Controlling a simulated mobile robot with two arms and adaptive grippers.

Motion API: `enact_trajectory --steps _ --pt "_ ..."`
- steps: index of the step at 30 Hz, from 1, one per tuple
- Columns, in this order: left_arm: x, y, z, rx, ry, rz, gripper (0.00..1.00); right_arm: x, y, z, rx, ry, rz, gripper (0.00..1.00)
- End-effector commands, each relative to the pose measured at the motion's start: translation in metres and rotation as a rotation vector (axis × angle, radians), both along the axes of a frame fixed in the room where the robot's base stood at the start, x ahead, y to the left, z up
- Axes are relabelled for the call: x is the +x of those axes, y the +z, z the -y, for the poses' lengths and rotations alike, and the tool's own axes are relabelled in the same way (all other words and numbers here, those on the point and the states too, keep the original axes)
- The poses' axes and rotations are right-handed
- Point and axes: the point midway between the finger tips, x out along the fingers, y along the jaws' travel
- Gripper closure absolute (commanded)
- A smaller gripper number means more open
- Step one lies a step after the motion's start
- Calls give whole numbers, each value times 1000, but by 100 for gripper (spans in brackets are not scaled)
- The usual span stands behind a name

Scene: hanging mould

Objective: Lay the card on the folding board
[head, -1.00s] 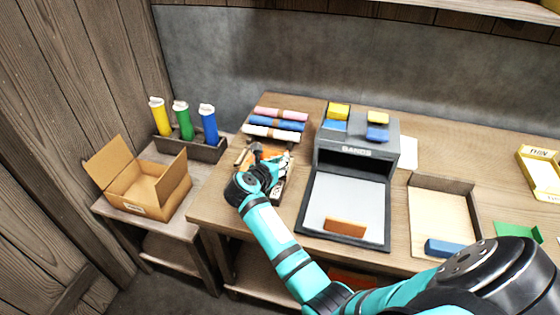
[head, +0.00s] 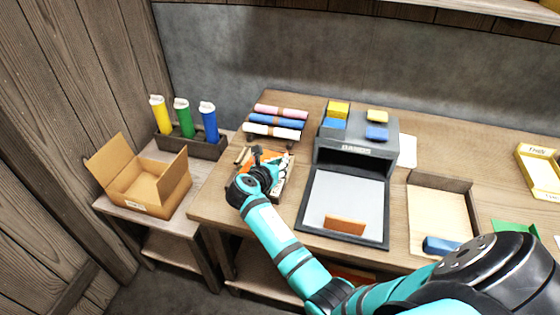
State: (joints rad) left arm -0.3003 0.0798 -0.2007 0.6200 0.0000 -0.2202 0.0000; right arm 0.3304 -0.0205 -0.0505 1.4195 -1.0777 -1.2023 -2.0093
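My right gripper (head: 272,176) is over a small tray (head: 287,190) on the workbench, which holds an orange piece (head: 272,158) and small tools. Its fingers are small and dark against the tray, and I cannot tell whether they are open or shut or touch anything. A pale flat panel (head: 346,196) in a dark frame lies before the box lettered BANDS (head: 357,153), with an orange-brown block (head: 345,226) near its front edge. I cannot tell whether this panel is the folding board. A white sheet (head: 408,151) lies partly hidden behind the box; I cannot tell whether it is the card. My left gripper is not in view.
Rolled cloths (head: 275,122) lie behind the tray. An open cardboard box (head: 150,190) and a rack (head: 205,148) with yellow, green and blue tubes stand on the left side table. A wooden tray (head: 438,210) with a blue block (head: 442,245) lies right of the panel.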

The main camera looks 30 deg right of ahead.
Motion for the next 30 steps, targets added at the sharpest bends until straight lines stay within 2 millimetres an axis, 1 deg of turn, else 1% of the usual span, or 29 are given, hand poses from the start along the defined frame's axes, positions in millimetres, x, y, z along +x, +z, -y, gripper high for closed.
enact_trajectory --steps 4,26,27,30 --pt "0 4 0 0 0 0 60 0 -1 0 -1 0 0 100" --pt "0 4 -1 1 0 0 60 0 -6 0 -1 0 1 100" --pt "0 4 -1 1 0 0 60 0 -6 0 -1 0 1 94" --pt "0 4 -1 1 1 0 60 0 -6 0 -1 0 1 81"
